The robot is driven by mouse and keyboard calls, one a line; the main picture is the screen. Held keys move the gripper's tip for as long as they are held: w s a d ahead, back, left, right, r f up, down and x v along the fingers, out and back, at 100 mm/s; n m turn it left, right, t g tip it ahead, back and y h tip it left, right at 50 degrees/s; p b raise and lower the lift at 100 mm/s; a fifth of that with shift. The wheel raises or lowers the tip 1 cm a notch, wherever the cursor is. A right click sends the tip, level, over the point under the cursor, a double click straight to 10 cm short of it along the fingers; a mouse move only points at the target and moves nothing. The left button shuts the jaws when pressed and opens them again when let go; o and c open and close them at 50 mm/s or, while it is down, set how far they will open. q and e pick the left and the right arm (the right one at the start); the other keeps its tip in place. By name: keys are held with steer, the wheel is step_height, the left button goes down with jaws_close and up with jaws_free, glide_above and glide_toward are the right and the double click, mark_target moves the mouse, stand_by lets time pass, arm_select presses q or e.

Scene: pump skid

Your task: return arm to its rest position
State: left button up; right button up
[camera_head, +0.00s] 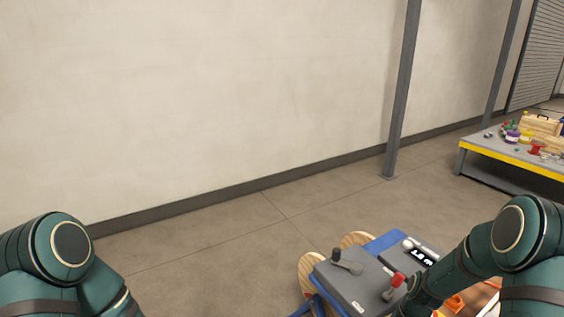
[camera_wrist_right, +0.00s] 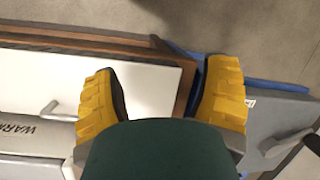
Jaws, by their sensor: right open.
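My right arm (camera_head: 485,260) comes in from the lower right of the head view, bent, with its forearm over the right side of the skid's grey control box. Its gripper is not clearly visible there. In the right wrist view my right gripper (camera_wrist_right: 163,75) has its two yellow fingers wide apart. Nothing is between them; a white panel (camera_wrist_right: 150,88) lies beyond. My left arm (camera_head: 70,260) shows at the lower left of the head view, and its gripper is out of frame.
The grey control box (camera_head: 345,285) has a dark lever (camera_head: 345,262), a red-knobbed lever (camera_head: 394,284) and a small display (camera_head: 421,257), with a blue frame beside it. A yellow-edged bench (camera_head: 510,165) stands at the right. Floor between the skid and the wall is clear.

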steer(key=s+a+f+n+t, duration=0.1)
steer(key=s+a+f+n, duration=0.15)
steer(key=a, duration=0.45)
steer(key=s+a+f+n+t, duration=0.1)
steer(key=s+a+n, duration=0.1)
steer(key=s+a, duration=0.35)
steer(key=s+a+f+n+t, duration=0.1)
steer(key=s+a+n, duration=0.15)
steer(key=a, duration=0.55)
steer(key=shift+y, duration=0.4)
step_height(320, 180, down, 5)
steer(key=b, duration=0.4)
steer(key=shift+w+d+b, duration=0.1)
steer(key=shift+w+b, duration=0.05)
steer(key=shift+b, duration=0.2)
steer(key=c, duration=0.4)
steer(key=shift+d, duration=0.15)
steer(key=shift+c, duration=0.4)
